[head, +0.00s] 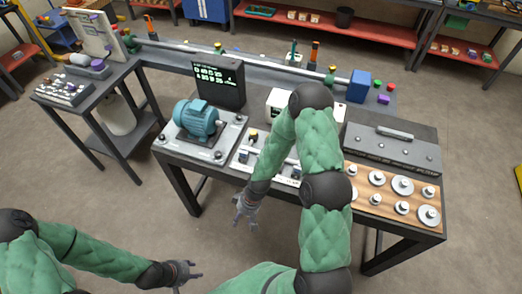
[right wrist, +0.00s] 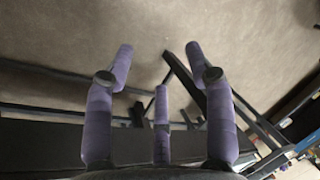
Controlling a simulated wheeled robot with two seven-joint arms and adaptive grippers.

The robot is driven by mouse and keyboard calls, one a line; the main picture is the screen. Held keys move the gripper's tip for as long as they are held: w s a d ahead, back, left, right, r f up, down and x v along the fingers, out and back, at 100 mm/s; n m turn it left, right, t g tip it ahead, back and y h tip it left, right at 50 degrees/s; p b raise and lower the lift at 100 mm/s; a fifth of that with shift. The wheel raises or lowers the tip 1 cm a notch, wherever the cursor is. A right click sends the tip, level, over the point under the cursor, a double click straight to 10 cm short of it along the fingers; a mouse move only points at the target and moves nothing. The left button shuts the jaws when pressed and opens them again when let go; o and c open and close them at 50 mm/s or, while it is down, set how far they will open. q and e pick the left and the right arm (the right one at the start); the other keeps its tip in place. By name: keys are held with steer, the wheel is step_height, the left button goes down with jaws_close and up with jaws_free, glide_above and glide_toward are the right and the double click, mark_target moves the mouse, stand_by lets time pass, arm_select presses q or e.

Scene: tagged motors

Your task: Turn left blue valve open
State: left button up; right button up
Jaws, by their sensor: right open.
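A white panel (head: 235,158) lies on the middle bench between the teal motor and the wooden board. Small dark-blue fittings (head: 243,156) show on it, but they are too small to tell surely as valves. My right arm covers part of the panel, so anything behind it is hidden. My right gripper (head: 245,210) hangs in front of the bench's front edge, below and apart from the panel. In the right wrist view its purple fingers (right wrist: 160,65) are spread and empty. My left gripper (head: 188,273) is low at the bottom, far from the bench, fingers apart and empty.
A teal motor (head: 196,118) and a black display (head: 219,86) stand left on the bench. A wooden board (head: 385,190) with several metal discs and a grey box (head: 393,148) are at the right. A side table (head: 70,118) stands left. Floor in front is clear.

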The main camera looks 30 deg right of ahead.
steer(key=w+d+r+n+h, duration=0.4)
steer(key=w+d+r+n, duration=0.8)
steer(key=w+d+r, duration=0.55)
steer(key=f, duration=0.2)
steer(key=s+f+b, duration=0.1)
steer(key=f, duration=0.5)
steer(key=shift+s+f+b, duration=0.2)
steer(key=shift+s+b, duration=0.1)
steer(key=shift+s, duration=0.05)
steer(key=shift+c, duration=0.3)
jaws_close()
